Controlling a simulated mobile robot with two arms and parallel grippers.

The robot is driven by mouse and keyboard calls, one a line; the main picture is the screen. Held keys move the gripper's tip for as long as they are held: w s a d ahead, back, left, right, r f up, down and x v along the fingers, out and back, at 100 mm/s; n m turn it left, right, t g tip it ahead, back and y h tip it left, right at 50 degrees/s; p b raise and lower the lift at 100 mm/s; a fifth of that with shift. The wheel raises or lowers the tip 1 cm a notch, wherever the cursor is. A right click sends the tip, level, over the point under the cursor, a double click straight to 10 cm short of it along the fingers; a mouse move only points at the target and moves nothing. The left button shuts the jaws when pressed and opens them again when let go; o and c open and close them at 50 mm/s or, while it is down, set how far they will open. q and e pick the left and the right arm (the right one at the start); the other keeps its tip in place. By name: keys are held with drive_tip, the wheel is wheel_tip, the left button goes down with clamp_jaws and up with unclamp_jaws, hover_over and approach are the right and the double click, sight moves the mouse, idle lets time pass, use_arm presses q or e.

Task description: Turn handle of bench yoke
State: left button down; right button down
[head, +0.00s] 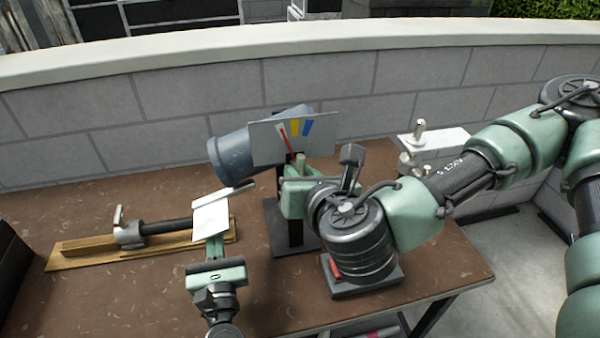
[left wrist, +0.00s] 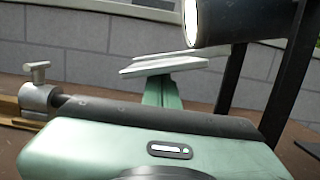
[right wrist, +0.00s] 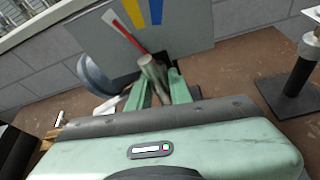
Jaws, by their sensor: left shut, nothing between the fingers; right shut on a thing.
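The bench yoke is a blue-grey cylinder (head: 232,152) on a black stand, with a grey plate (head: 262,145) bearing red, yellow and blue marks. The plate also shows in the right wrist view (right wrist: 190,22). A short metal handle (right wrist: 152,78) sticks out below the plate. My right gripper (right wrist: 155,88) is shut on this handle, its green fingers on either side. In the head view the right gripper (head: 297,180) partly hides the handle.
A wooden board with a metal clamp and dark rod (head: 130,235) lies on the left of the brown bench (head: 100,300). A dark box (head: 10,270) stands at the left edge. A white-topped stand with metal fittings (head: 440,140) is at right. A grey block wall runs behind.

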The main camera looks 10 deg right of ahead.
drive_tip(key=shift+f+m+y, duration=0.2)
drive_tip(key=shift+m+y, duration=0.5)
drive_tip(key=shift+m, duration=0.2)
drive_tip(key=shift+r+m, duration=0.1)
drive_tip(key=shift+m, duration=0.2)
drive_tip(key=shift+r, duration=0.1)
drive_tip(key=c, duration=1.1)
unclamp_jaws()
wheel_tip(320, 180, up, 10)
